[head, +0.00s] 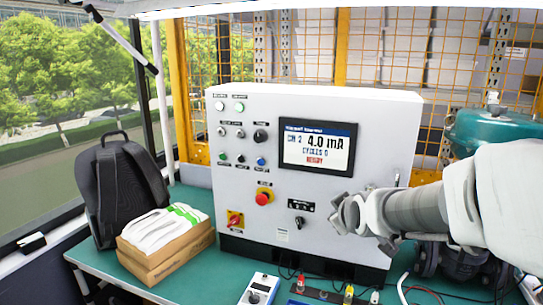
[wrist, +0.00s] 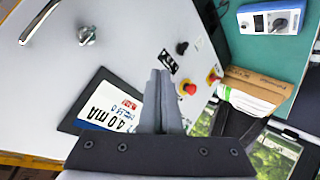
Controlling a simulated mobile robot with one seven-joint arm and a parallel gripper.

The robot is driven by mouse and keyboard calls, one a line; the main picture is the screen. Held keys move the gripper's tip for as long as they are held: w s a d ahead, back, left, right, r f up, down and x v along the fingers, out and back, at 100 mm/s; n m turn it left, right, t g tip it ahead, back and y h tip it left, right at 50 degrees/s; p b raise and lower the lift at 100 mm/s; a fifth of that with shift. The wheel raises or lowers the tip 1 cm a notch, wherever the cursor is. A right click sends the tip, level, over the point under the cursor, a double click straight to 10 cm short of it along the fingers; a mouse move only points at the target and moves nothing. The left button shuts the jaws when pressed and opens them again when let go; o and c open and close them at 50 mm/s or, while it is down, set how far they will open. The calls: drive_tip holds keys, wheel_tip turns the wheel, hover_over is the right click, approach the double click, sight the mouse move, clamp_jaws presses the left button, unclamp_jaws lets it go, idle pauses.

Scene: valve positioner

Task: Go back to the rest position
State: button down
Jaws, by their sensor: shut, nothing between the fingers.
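My gripper (head: 343,214) is in front of the right part of a light grey control cabinet (head: 230,140), below and right of its screen. In the wrist view my gripper (wrist: 161,75) has its two fingers together and nothing between them. The cabinet's screen (head: 318,147) reads 4.0 mA. My arm comes in from the right edge and hides the cabinet's lower right part. In the wrist view the cabinet front (wrist: 120,30) appears turned, with the screen (wrist: 105,105) at the left of the fingers. Whether the fingertips touch the panel, I cannot tell.
A green bench (head: 200,283) carries the cabinet. A black backpack (head: 123,190) and a cardboard box (head: 165,262) with white packets stand left. A white-and-blue device (head: 260,290) lies in front. A teal valve actuator (head: 490,130) is at right. A red emergency button (head: 264,197) sticks out.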

drive_tip(key=s+m+g, duration=0.5)
drive_tip(key=s+m, duration=0.2)
drive_tip(key=s, duration=2)
drive_tip(key=shift+s+a+f+g+p, duration=0.15)
drive_tip(key=shift+a+f+g+p, duration=0.05)
drive_tip(key=shift+a+g+p, duration=0.2)
